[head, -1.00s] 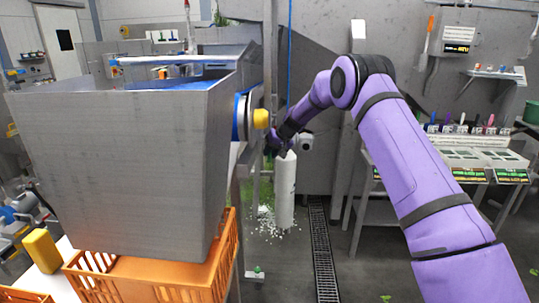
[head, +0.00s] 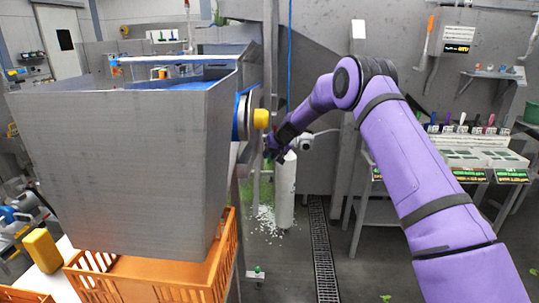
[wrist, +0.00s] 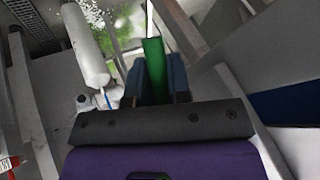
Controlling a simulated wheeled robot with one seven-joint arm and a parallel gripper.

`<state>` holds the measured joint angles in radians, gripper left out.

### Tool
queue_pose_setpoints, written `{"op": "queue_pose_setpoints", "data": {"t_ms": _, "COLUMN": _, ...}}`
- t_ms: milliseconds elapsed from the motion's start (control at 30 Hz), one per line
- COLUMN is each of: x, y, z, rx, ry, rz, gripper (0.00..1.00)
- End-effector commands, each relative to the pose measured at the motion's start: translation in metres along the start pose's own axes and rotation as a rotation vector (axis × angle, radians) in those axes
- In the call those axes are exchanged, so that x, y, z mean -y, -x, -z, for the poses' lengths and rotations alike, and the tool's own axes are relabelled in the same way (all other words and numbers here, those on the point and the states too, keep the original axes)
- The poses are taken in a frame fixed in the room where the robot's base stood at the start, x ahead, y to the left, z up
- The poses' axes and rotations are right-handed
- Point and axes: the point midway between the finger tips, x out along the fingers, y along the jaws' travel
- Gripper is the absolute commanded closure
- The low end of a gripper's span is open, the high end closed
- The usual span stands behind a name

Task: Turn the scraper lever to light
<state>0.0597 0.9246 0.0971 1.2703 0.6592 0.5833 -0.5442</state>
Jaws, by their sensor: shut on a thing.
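The scraper lever shows in the wrist view as a green grip (wrist: 153,62) on a pale bar, between my gripper's two fingers. My gripper (wrist: 153,80) is closed around this green grip. In the head view my gripper (head: 271,148) is small and dark, just right of the yellow knob and beside the grey steel frame. The lever is mostly hidden there, and I cannot read its position or any light mark.
A grey hopper (head: 115,165) stands over an orange crate (head: 220,262) at left. A yellow knob (head: 261,118) sticks out from its right side. A white cylinder (head: 285,190) hangs below my gripper; it also shows in the wrist view (wrist: 85,45).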

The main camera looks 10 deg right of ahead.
Motion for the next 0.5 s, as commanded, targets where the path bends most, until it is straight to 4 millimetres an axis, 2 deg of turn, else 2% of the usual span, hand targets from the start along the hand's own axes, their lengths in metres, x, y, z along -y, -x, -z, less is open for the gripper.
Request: {"op": "queue_pose_setpoints", "data": {"t_ms": 500, "x": -0.015, "y": -0.016, "z": 0.009, "rx": -0.254, "ry": 0.154, "rz": -0.068, "gripper": 1.00}}
